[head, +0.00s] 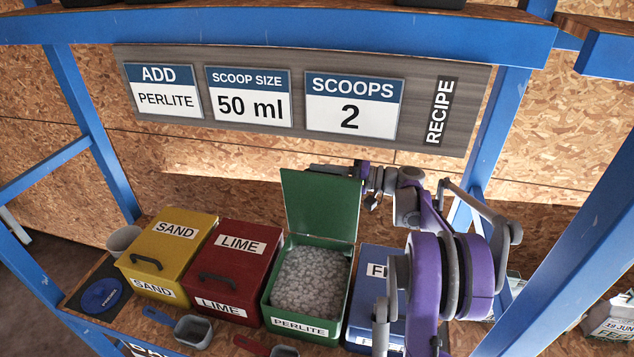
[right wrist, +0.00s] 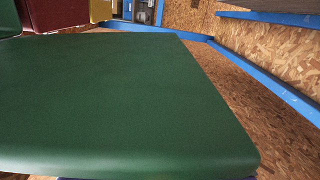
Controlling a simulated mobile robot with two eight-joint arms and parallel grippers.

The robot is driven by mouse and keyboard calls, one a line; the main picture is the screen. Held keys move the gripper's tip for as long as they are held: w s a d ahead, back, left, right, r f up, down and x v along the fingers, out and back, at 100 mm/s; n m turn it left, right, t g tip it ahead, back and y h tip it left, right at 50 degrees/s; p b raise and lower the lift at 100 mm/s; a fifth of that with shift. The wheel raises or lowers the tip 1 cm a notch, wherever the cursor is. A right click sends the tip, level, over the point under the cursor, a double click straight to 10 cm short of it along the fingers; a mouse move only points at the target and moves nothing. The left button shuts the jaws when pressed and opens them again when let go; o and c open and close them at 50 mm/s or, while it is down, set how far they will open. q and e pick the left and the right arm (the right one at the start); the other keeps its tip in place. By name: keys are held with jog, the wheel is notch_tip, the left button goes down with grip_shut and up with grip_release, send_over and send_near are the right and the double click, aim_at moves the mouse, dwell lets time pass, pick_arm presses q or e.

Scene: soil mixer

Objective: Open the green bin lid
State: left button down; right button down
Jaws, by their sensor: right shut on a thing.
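The green bin (head: 305,328), labelled PERLITE, is open and filled with pale grey granules (head: 311,281). Its green lid (head: 320,206) stands raised, nearly upright, at the back of the bin. My right gripper (head: 340,169) is at the lid's top edge, reaching behind it, and is shut on the lid. The lid hides the fingertips and its handle. In the right wrist view the lid (right wrist: 125,105) fills most of the picture. My left gripper is in neither view.
A red LIME bin (head: 230,262) and a yellow SAND bin (head: 168,246), both closed, stand to the left. A blue bin (head: 370,262) is close on the right, partly behind my right arm. Scoops (head: 194,330) lie in front. Blue frame posts (head: 95,140) flank the shelf.

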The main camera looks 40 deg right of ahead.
jog(key=shift+w+d+f+m, duration=0.15)
jog(key=shift+w+d+m, duration=0.55)
jog(key=shift+w+d, duration=0.35)
jog(key=shift+s+d, duration=0.1)
jog(key=shift+s, duration=0.05)
jog(key=c, duration=0.9)
grip_release()
jog(key=b+v, duration=0.1)
jog(key=v, duration=0.6)
jog(key=shift+s+d, duration=0.15)
jog(key=shift+s, duration=0.1)
